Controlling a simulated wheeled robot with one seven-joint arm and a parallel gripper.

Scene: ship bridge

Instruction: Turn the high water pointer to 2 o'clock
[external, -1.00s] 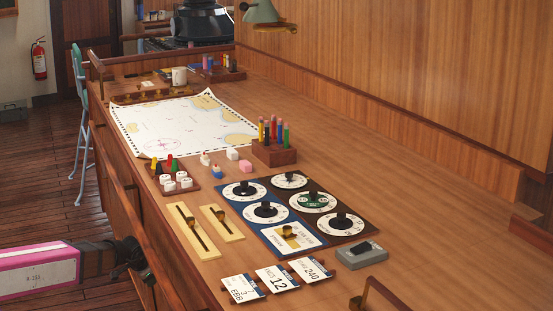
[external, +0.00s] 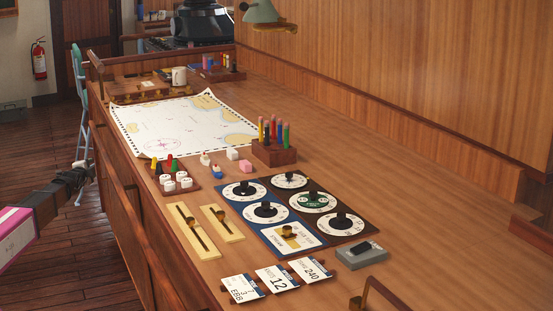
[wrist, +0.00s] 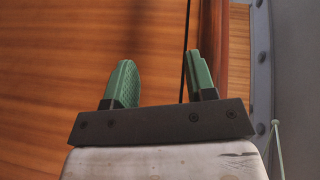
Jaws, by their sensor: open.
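Several round dials with dark central knobs sit on two adjoining panels on the desk in the external view. The blue panel (external: 255,227) carries an upper white dial (external: 231,192) and a lower white dial (external: 254,216). The dark brown panel (external: 357,236) carries a top white dial (external: 281,184), a green-centred dial (external: 304,205) and a lower white dial (external: 327,226). Labels and pointer directions are too small to read, so I cannot tell which is the high water pointer. My gripper (external: 80,177) is left of the desk, away from the dials. Its green fingers (wrist: 160,68) are apart and empty in the wrist view.
Two brass sliders (external: 193,230) lie left of the panels. Number cards (external: 278,279) stand in front, a grey box (external: 361,256) to the right. A pencil block (external: 274,153), small blocks and a chart (external: 180,125) lie beyond. A wooden rail edges the desk near my arm.

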